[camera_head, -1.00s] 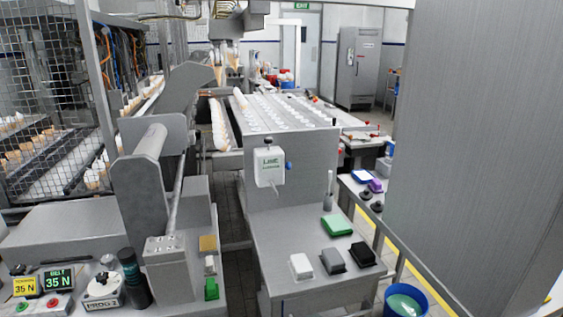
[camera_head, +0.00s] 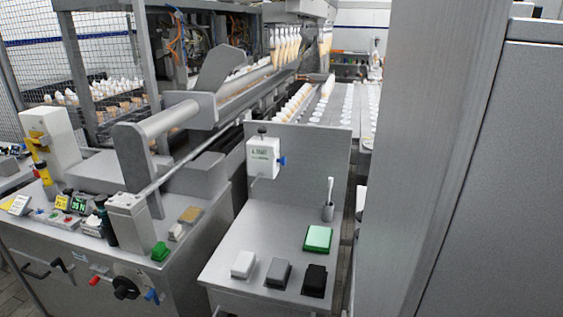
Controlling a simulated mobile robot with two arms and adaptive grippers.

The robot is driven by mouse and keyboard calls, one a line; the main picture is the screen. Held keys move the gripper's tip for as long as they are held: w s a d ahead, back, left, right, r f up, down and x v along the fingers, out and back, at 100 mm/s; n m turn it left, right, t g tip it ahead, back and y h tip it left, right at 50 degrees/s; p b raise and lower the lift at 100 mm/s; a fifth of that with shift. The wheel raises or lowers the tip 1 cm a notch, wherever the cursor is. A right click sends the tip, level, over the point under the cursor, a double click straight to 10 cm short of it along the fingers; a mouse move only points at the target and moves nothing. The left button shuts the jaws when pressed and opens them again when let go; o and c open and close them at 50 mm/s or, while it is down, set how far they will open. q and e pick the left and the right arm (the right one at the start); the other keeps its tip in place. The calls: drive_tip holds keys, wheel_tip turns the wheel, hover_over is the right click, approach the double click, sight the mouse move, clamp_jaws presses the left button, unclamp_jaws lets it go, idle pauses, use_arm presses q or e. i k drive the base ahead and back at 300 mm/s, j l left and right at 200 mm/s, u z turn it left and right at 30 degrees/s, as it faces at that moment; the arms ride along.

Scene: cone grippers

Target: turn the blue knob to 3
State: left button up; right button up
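A small blue knob (camera_head: 282,160) sticks out of the right side of a white box (camera_head: 262,158) on the grey upright panel. The box has a label with green print too small to read surely. No scale or number 3 can be made out at the knob. A blue handle (camera_head: 152,296) also shows on the front of the left machine cabinet, beside a black round knob (camera_head: 125,288) and a red handle (camera_head: 94,281). Neither of my grippers is in view.
Below the box, a steel table (camera_head: 230,235) holds a green pad (camera_head: 318,238), a white block (camera_head: 243,264), a grey block (camera_head: 278,272), a black block (camera_head: 314,280) and a cup with a brush (camera_head: 328,210). A large grey panel (camera_head: 430,170) blocks the right side.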

sight(283, 160)
drive_tip(key=i+j, duration=0.15)
drive_tip(key=j, duration=0.2)
drive_tip(key=j+z, duration=0.25)
drive_tip(key=z, duration=0.2)
drive_tip(key=i+j+z, duration=0.1)
drive_tip(key=j+z, duration=0.2)
drive_tip(key=z, duration=0.15)
drive_tip(key=j+z, duration=0.3)
drive_tip(key=z, duration=0.65)
